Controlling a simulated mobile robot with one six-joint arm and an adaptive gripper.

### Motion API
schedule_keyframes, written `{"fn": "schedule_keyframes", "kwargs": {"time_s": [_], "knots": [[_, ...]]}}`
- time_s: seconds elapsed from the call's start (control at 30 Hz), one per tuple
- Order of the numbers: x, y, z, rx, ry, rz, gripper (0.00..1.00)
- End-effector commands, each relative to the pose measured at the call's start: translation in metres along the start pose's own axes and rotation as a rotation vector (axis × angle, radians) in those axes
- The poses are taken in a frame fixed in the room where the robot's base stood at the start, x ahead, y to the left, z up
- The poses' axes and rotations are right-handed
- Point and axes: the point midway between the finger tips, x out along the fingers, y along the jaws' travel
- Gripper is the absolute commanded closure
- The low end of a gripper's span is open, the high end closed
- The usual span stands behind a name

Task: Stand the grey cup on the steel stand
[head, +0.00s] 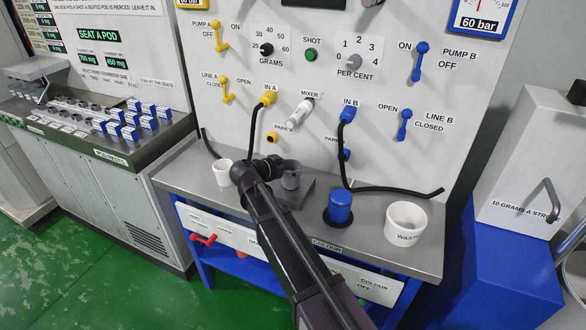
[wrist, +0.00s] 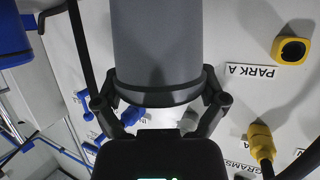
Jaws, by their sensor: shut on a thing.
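The grey cup (head: 291,176) is at the middle of the bench in the head view, and it fills the upper middle of the wrist view (wrist: 155,45). My gripper (wrist: 160,100) is shut around the cup's banded end, with one finger on each side. In the head view my gripper (head: 272,168) reaches in from the left of the cup. The steel stand (head: 300,194) is a low grey block at and below the cup. My arm hides part of it, and I cannot tell whether the cup touches it.
A white cup (head: 222,173) stands left of my gripper. A blue canister (head: 340,208) and a white waste tub (head: 406,221) stand to the right. A black hose (head: 254,130) from the yellow fitting hangs close behind my gripper. Another hose (head: 400,191) lies along the back right.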

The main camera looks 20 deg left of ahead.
Motion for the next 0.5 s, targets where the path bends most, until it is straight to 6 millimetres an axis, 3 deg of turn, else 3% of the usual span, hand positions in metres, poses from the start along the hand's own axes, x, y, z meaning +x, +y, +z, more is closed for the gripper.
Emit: {"fn": "schedule_keyframes", "kwargs": {"time_s": [0.17,0.2,0.5], "knots": [[0.0017,-0.0001,0.0044,0.0,0.0,0.0,0.57],[0.0012,-0.0001,0.0031,0.0,0.0,0.0,0.0],[0.0012,-0.0001,0.003,0.0,0.0,0.0,0.0]]}}
